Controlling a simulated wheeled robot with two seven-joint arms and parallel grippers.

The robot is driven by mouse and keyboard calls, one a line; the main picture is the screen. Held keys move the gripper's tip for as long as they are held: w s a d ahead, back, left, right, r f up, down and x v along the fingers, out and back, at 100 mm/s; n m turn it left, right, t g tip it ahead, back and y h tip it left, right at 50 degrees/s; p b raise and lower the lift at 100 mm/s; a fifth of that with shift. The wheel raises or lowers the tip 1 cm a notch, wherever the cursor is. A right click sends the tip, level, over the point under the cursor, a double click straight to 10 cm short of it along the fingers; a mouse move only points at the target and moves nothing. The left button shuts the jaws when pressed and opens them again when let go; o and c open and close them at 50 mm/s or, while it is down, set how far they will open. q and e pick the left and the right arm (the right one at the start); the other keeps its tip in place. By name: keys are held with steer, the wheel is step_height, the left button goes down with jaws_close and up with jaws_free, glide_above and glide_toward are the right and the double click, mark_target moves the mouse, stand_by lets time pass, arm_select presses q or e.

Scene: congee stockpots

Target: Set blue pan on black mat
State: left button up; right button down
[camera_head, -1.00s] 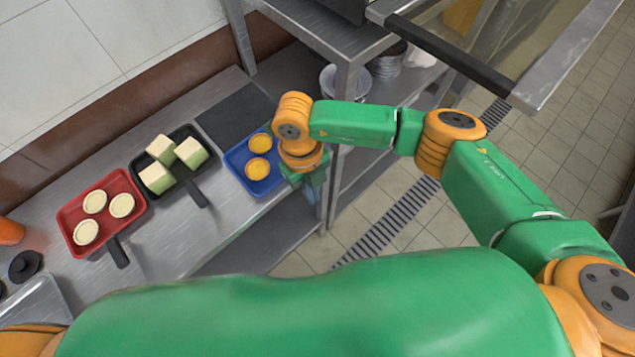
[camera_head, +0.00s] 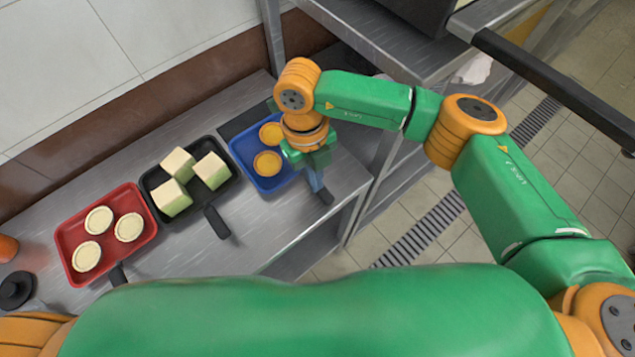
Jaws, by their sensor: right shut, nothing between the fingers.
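The blue pan (camera_head: 245,152) holds two round yellow pastries (camera_head: 268,162) on the steel counter. It overlaps the black mat (camera_head: 240,120), and only a strip of the mat shows along the pan's far and left edges. Whether the pan lies flat on it I cannot tell. The pan's dark handle (camera_head: 323,192) points to the lower right. My right gripper (camera_head: 312,172) is at the handle side of the pan, shut with nothing held; the wrist hides the pan's right corner and most of the fingers. My left gripper is not in view.
Left of the blue pan stand a black pan (camera_head: 221,199) with pale green-sided blocks and a red pan (camera_head: 147,244) with round pale pastries. A steel shelf (camera_head: 390,35) rises behind my right arm. The counter's front edge is close to the handles.

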steer(key=shift+w+a, duration=0.15)
steer(key=shift+w, duration=0.15)
steer(key=shift+s+d+r, duration=0.25)
steer(key=shift+s+d, duration=0.1)
steer(key=shift+s, duration=0.25)
steer(key=shift+w+a+r+p, duration=0.1)
steer(key=shift+w+r+p, duration=0.1)
steer(key=shift+r+p, duration=0.45)
steer(key=shift+w+b, duration=0.1)
steer(key=shift+b, duration=0.3)
arm_select(q)
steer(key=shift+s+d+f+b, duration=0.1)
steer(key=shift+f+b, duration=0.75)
steer(key=shift+b, duration=0.2)
arm_select(e)
step_height(320, 180, up, 6)
steer(key=shift+w+a, duration=0.25)
steer(key=shift+w, duration=0.05)
